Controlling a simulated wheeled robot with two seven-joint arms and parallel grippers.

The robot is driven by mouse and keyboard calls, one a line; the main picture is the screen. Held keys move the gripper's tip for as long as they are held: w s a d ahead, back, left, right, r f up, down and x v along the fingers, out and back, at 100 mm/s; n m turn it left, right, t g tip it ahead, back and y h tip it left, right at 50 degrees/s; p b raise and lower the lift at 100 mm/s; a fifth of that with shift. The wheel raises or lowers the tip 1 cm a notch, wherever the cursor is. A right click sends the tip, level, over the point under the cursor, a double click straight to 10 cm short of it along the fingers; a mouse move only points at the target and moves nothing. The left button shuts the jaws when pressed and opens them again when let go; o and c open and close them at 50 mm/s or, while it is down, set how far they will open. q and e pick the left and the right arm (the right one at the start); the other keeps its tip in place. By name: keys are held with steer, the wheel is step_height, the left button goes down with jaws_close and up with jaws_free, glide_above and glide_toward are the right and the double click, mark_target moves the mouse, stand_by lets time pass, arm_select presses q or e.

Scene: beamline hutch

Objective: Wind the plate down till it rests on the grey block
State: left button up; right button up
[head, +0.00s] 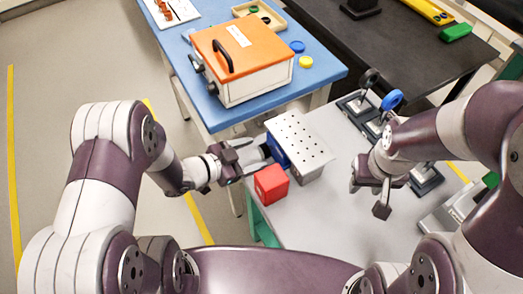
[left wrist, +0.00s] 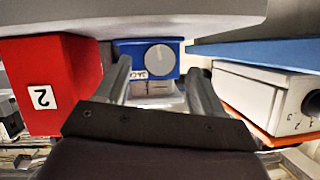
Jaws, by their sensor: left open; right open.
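A pale perforated plate (head: 299,138) tops a blue jack body (head: 277,151) at the left edge of the light grey table. A grey block-like part (head: 312,172) shows under the plate's near end; any gap between them cannot be made out. My left gripper (head: 258,156) is open beside the jack. In the upside-down left wrist view, the jack's blue face (left wrist: 126,50) and its round grey knob (left wrist: 159,58) appear between the open fingers of the left gripper (left wrist: 158,72); contact is not visible. My right gripper (head: 370,196) is open and empty, right of the plate.
A red block (head: 271,184), marked 2 in the left wrist view (left wrist: 50,85), stands close to the left gripper. An orange-lidded box (head: 245,55) sits on the blue table (head: 200,100) behind. Optical mounts (head: 360,103) stand at the grey table's back right. Its front middle (head: 315,225) is clear.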

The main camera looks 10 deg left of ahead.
mark_target(261, 151)
arm_select(q)
steer(key=shift+x, duration=0.85)
steer(key=shift+w+d+f, duration=0.2)
steer(key=shift+w+d, duration=0.1)
steer(key=shift+d, duration=0.2)
steer(key=shift+w+d+f, duration=0.1)
steer(key=shift+w+d, duration=0.05)
steer(key=shift+w, duration=0.15)
steer(key=shift+s, duration=0.1)
steer(key=c, duration=1.1)
steer(key=shift+o, duration=0.2)
steer(key=shift+r+n+g+h+p, duration=0.3)
steer(key=shift+n+g+p, duration=0.25)
steer(key=shift+p, duration=0.25)
steer(key=shift+f+n+g+h+p, duration=0.1)
steer(key=shift+n+g+h+p, duration=0.3)
steer(key=shift+n+p, duration=0.4)
steer(key=shift+f+n+g, duration=0.2)
steer(key=shift+n+g, duration=0.05)
steer(key=shift+n, duration=0.3)
